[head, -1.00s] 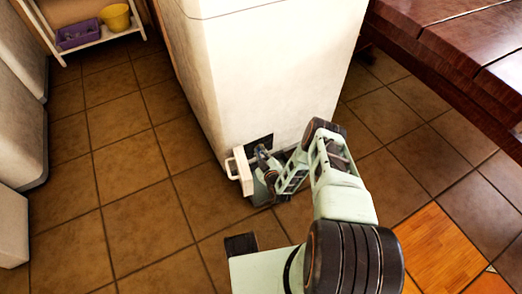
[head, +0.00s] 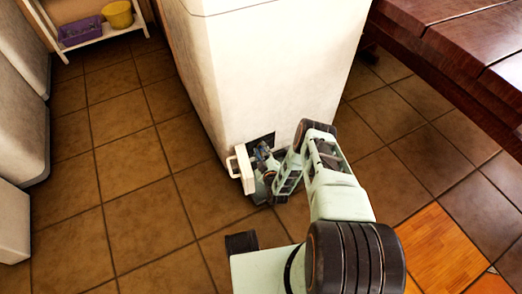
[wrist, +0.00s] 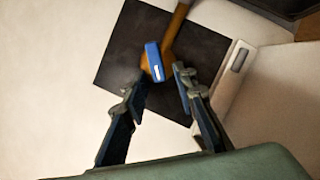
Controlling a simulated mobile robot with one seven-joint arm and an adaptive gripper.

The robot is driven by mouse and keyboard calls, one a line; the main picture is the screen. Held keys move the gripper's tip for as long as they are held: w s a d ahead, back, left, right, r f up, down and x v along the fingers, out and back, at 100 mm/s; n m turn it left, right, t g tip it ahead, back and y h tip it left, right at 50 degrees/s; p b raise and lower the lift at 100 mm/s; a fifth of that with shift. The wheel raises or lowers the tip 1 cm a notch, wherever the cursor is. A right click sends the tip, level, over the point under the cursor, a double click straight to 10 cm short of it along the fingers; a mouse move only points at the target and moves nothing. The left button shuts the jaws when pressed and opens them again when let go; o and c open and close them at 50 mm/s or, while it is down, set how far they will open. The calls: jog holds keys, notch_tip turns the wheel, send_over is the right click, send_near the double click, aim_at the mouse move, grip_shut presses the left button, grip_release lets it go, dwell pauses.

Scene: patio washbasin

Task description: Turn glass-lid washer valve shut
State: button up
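The washer (head: 270,75) is a tall white cabinet in the middle of the head view. Low on its front is a dark square recess, which fills the middle of the wrist view (wrist: 112,65). There a brown-orange pipe (wrist: 176,25) carries a valve with a blue handle (wrist: 154,62). My gripper (wrist: 160,78) is open, its two fingers pointing at the recess. The blue handle shows between and just beyond the fingertips; I cannot tell whether they touch it. In the head view my arm largely hides the gripper and the valve.
A white hatch flap (head: 242,168) stands open left of the recess in the head view; it also shows at right in the wrist view (wrist: 232,80). A dark wooden table (head: 455,50) is at right. Tiled floor (head: 125,180) is clear at left.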

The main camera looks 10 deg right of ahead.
aim_at(259, 131)
jog(key=shift+r, duration=0.15)
notch_tip(259, 131, up, 10)
jog(key=shift+f, duration=0.1)
dwell(0.6)
jog(key=shift+o, duration=0.5)
